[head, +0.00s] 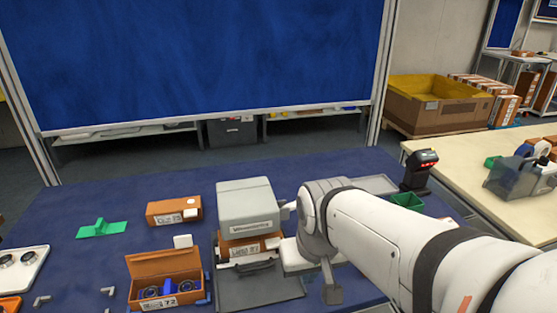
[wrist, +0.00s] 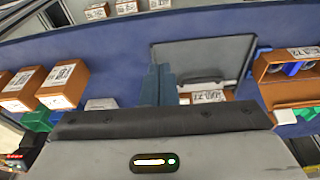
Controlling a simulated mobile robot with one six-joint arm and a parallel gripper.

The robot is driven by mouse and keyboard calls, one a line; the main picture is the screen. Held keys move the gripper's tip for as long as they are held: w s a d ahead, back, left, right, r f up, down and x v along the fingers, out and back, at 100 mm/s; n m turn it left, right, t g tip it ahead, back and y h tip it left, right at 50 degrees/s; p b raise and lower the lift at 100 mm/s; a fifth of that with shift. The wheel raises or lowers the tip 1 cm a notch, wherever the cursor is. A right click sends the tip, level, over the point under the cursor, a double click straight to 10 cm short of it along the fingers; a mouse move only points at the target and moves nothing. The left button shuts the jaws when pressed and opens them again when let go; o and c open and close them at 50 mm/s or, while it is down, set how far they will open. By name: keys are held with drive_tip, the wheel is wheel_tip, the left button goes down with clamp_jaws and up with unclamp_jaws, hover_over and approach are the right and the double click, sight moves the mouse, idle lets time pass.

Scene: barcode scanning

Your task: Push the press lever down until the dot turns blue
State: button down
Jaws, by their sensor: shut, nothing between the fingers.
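A pale grey block-like housing (head: 247,205) with dark lettering shows in the head view over an orange labelled box (head: 238,249). My arm's end is close at its right side; I cannot tell whether they touch. A dark bar-shaped handle (head: 250,268) lies in front of that box, at the edge of a grey panel (head: 262,292). The handle also shows in the wrist view (wrist: 200,80). I cannot identify the press lever or the dot for certain. My gripper (wrist: 161,84) is shut and empty, its fingers overlapping the panel's left edge in the wrist view; they are not clear in the head view.
An open orange box (head: 165,270) with blue parts stands left of the panel. A closed orange box (head: 174,211) and a green piece (head: 102,228) lie farther back left. A scanner with red lights (head: 421,168) and a green tray (head: 407,201) are at right.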

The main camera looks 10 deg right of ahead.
drive_tip(key=w+d+r+m+g+h+p, duration=0.1)
drive_tip(key=w+d+r+m+p, duration=0.1)
drive_tip(key=w+r+m, duration=0.6)
drive_tip(key=w+d+r+m+g+h+p, duration=0.1)
drive_tip(key=w+d+r+m+h+p, duration=0.1)
drive_tip(key=w+d+r+m, duration=0.3)
drive_tip(key=w+r+m+p, duration=0.1)
drive_tip(key=w+r+m, duration=0.3)
drive_tip(key=w, duration=0.5)
drive_tip(key=shift+r+m+g, duration=0.2)
drive_tip(key=shift+m+g, duration=0.1)
drive_tip(key=p+x, duration=0.1)
drive_tip(key=x, duration=1.3)
